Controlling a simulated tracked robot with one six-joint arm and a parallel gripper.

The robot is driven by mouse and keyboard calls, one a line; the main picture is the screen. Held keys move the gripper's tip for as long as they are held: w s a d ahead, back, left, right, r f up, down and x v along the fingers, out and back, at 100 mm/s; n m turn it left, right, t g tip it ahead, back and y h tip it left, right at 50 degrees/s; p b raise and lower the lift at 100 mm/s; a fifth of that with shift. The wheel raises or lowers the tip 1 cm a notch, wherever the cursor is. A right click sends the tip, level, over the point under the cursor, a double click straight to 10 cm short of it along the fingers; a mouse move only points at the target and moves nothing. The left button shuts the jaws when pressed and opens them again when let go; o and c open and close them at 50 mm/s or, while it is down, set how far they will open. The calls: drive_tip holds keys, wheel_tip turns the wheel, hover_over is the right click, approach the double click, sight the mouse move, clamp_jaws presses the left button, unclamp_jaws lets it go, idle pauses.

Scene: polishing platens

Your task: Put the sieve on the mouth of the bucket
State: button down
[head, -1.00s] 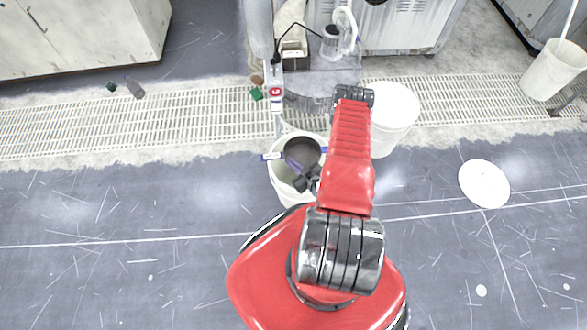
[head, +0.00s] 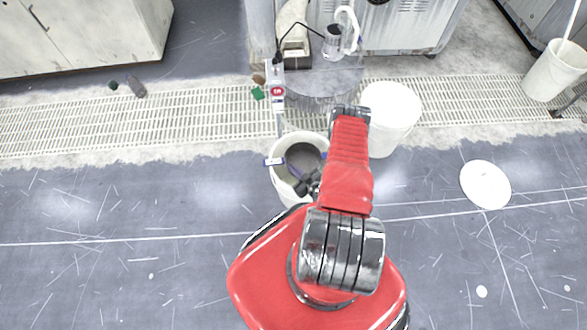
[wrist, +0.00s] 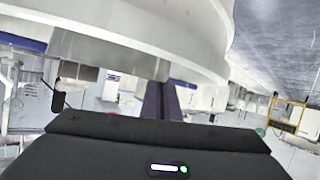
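The white bucket (head: 286,195) stands on the floor just in front of the drain grating, left of my arm in the head view. The dark round sieve (head: 304,157) is over its mouth, with blue-edged tabs reaching the rim on the left and right. I cannot tell whether it rests on the rim. My gripper (head: 308,184) is at the near side of the sieve and looks shut on it; the contact is partly hidden. In the wrist view a large pale curved wall (wrist: 150,20), likely the bucket, fills the top, and a purple bar (wrist: 153,100) shows below it.
A second white bucket (head: 391,108) stands close on the right, behind my arm. A white disc (head: 485,185) lies on the floor at right. A bench with a jug (head: 333,42) is behind. Open floor lies to the left.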

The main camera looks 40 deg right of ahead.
drive_tip(key=c, duration=2.5)
unclamp_jaws()
drive_tip(key=shift+f, duration=0.1)
drive_tip(key=o, duration=0.5)
drive_tip(key=v, duration=1.2)
drive_tip(key=shift+w+d, duration=0.1)
drive_tip(key=shift+d, duration=0.05)
